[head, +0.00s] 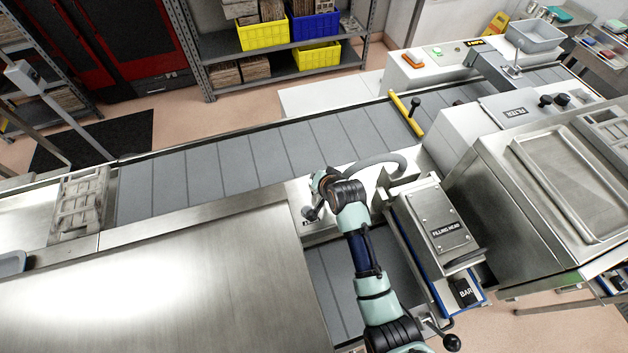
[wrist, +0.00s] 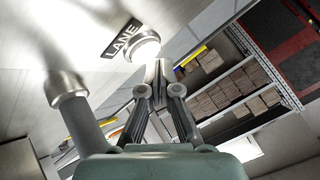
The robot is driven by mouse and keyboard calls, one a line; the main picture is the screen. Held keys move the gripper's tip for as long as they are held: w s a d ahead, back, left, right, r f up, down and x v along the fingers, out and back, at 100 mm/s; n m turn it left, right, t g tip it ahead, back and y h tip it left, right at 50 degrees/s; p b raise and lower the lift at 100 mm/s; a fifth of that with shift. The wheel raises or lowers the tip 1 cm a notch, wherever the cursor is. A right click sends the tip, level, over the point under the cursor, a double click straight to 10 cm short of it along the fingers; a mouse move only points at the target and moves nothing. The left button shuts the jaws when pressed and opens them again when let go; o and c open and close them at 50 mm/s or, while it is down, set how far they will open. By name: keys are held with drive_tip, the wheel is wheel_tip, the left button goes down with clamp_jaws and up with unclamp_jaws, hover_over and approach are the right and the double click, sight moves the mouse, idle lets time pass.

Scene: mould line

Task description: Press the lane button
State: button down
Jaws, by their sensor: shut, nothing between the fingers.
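The lane button (wrist: 143,47) is a round, pale button with a metal rim, beside a dark LANE label (wrist: 122,38) in the wrist view. My gripper (wrist: 158,68) is shut and empty, with its fingertips close to the lower right edge of the button. I cannot tell whether they touch it. In the head view my arm reaches over the light panel (head: 291,188) beside the conveyor; its end hides the fingers and the button.
A metal post (wrist: 70,92) stands left of my fingers in the wrist view. A small lever (head: 312,212) stands by my wrist in the head view. The filling head (head: 432,218) is close on the right. The grey conveyor (head: 220,163) runs behind, with a yellow bar (head: 406,114) across it.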

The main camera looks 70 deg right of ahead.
drive_tip(key=shift+f, duration=0.15)
drive_tip(key=shift+f, duration=0.3)
idle(0.4)
drive_tip(key=shift+r+p, duration=0.45)
wheel_tip(320, 180, up, 6)
drive_tip(key=p, duration=0.6)
drive_tip(key=shift+r, duration=0.1)
